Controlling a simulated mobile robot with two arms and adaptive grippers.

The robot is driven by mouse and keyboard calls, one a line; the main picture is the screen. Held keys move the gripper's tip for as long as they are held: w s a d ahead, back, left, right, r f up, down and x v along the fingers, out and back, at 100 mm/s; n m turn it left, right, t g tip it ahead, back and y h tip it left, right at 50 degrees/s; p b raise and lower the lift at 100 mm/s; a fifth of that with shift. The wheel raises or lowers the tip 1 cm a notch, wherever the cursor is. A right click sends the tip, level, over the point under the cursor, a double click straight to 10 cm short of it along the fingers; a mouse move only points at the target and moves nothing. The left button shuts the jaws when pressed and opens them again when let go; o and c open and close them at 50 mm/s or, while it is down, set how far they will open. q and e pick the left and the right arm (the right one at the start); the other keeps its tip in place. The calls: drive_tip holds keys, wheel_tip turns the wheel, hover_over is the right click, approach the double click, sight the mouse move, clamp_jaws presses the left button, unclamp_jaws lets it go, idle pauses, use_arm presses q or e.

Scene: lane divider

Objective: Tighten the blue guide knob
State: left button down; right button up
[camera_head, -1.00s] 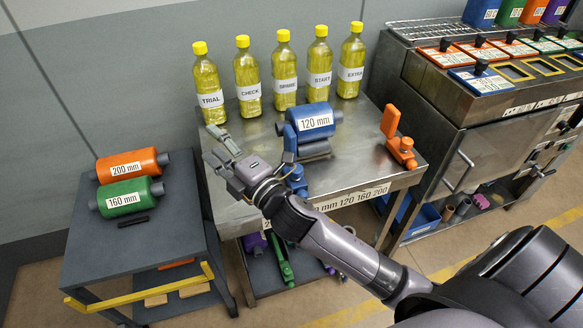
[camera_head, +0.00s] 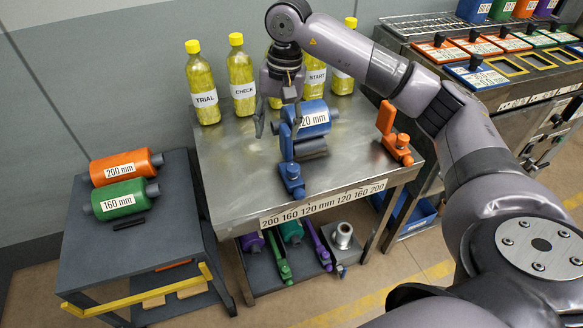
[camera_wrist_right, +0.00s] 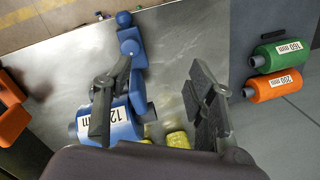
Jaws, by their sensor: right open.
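The blue guide (camera_head: 287,147) stands upright in front of the blue 120 mm roller (camera_head: 318,119) on the steel table. Its blue foot (camera_head: 293,180), with a rounded knob-like part, reaches toward the front edge. My right gripper (camera_head: 278,128) hangs fingers down at the guide's back left, open and empty. In the right wrist view, one open finger overlaps the roller and guide, and the other is over bare steel. The guide's foot (camera_wrist_right: 130,44) and rounded blue end (camera_wrist_right: 124,18) lie beyond the fingers there. Contact cannot be told. My left gripper is out of view.
Several yellow bottles (camera_head: 205,92) line the table's back, some behind my arm. An orange guide (camera_head: 398,150) stands at the table's right. Orange (camera_head: 124,165) and green (camera_head: 122,199) rollers lie on the left cart. The table's front left is clear.

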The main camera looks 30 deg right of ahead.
sight(293, 167)
drive_tip(key=d+r+h, duration=0.1)
drive_tip(key=d, duration=0.3)
drive_tip(key=f+p, duration=0.1)
drive_tip(key=f, duration=1)
drive_tip(key=f+p, duration=0.1)
drive_tip(key=f, duration=0.5)
drive_tip(key=shift+s+a+p, duration=0.1)
drive_tip(key=shift+s+p, duration=0.15)
drive_tip(key=shift+p, duration=0.05)
drive_tip(key=shift+c, duration=0.5)
drive_tip(key=c, duration=1.1)
